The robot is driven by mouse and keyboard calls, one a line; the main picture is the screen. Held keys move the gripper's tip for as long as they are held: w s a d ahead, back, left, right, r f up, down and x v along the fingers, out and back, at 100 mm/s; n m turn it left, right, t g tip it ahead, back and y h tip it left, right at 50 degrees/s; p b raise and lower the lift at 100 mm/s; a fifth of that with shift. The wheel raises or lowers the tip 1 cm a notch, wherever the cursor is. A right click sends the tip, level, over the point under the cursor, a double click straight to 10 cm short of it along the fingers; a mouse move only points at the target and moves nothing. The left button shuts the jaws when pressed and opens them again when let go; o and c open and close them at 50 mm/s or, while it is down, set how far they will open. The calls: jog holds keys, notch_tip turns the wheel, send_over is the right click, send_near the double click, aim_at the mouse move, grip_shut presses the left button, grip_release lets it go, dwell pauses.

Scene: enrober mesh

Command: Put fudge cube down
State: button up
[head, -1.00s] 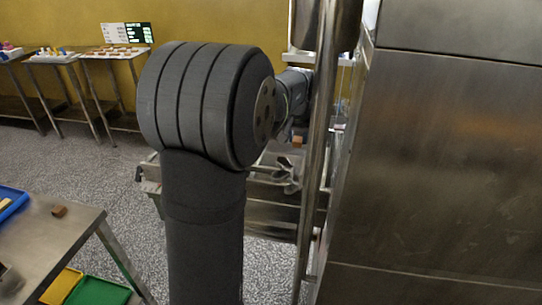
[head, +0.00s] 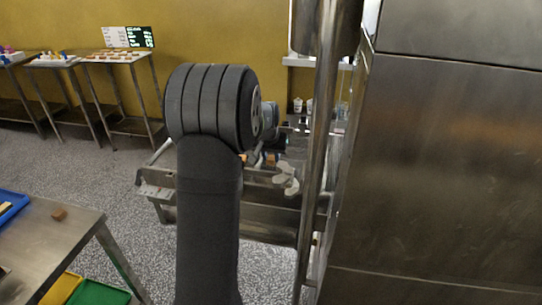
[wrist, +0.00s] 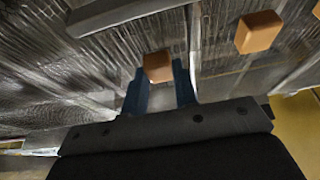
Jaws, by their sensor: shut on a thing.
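In the wrist view my gripper (wrist: 160,72) has its two dark blue fingers on either side of a brown fudge cube (wrist: 157,66) and is shut on it at the fingertips. The held cube is over or on the wire mesh (wrist: 100,62); I cannot tell whether it touches. A second fudge cube (wrist: 258,32) sits on the mesh to the right, apart from the held one. In the head view my arm hides most of the gripper and the mesh.
A tall steel cabinet (head: 450,170) and a vertical steel post (head: 318,150) stand right of my arm in the head view. Other tables line the yellow wall.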

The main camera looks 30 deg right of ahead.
jog(key=shift+f, duration=0.15)
jog(key=o, duration=0.8)
jog(key=shift+c, duration=0.2)
jog(key=shift+r, duration=0.25)
jog(key=v, duration=1.2)
jog(key=shift+f, duration=0.15)
